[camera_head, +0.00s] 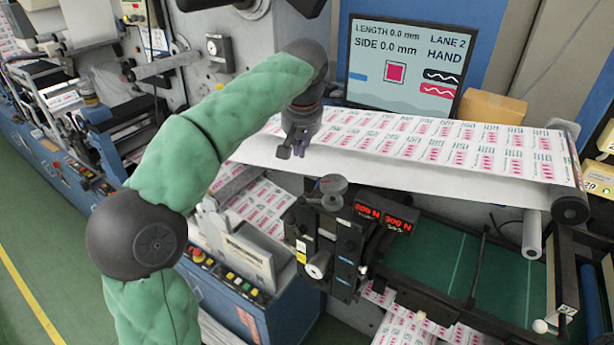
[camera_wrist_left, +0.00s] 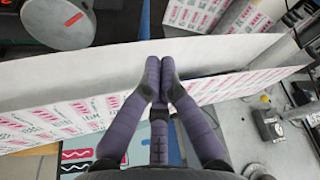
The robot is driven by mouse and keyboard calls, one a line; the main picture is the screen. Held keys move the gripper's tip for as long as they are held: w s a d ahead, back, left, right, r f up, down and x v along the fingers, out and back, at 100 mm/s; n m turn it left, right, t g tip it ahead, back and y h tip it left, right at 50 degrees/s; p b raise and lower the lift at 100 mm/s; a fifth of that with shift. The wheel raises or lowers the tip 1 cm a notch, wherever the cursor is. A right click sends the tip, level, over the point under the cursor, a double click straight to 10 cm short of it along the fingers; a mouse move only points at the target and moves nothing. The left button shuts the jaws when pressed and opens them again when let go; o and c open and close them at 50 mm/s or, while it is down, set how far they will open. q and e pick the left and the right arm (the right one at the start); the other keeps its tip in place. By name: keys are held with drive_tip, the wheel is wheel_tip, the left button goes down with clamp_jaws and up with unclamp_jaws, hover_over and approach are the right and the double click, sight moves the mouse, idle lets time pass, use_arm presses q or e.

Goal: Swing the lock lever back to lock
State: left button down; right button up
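My left gripper (camera_head: 296,152) is above the printed web, behind the black adjusting unit (camera_head: 328,240). In the left wrist view its purple fingers (camera_wrist_left: 161,72) are drawn together at the tips, with nothing visible between them. The unit carries a round grey knob (camera_head: 333,190) on top and a pale knob (camera_head: 318,265) low on its front. A round grey disc with a red mark (camera_wrist_left: 62,20) shows at the upper left in the left wrist view, apart from the fingers. I cannot tell which part is the lock lever or its position. My right gripper is not in view.
The white web with pink print (camera_head: 430,150) runs across to a dark roller (camera_head: 571,205). Red displays (camera_head: 385,214) sit beside the unit. A screen (camera_head: 405,60) reading HAND stands behind, beside a cardboard box (camera_head: 490,107). A white ball-ended handle (camera_head: 541,326) is at lower right.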

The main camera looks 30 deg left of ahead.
sight(320, 202)
use_arm(q)
wheel_tip(320, 202, down, 10)
drive_tip(key=s+p, duration=0.1)
drive_tip(key=shift+s, duration=0.25)
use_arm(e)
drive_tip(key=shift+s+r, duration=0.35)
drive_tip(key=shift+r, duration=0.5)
use_arm(q)
drive_tip(key=shift+d+r, duration=0.1)
drive_tip(key=shift+s, duration=0.1)
drive_tip(key=shift+d, duration=0.1)
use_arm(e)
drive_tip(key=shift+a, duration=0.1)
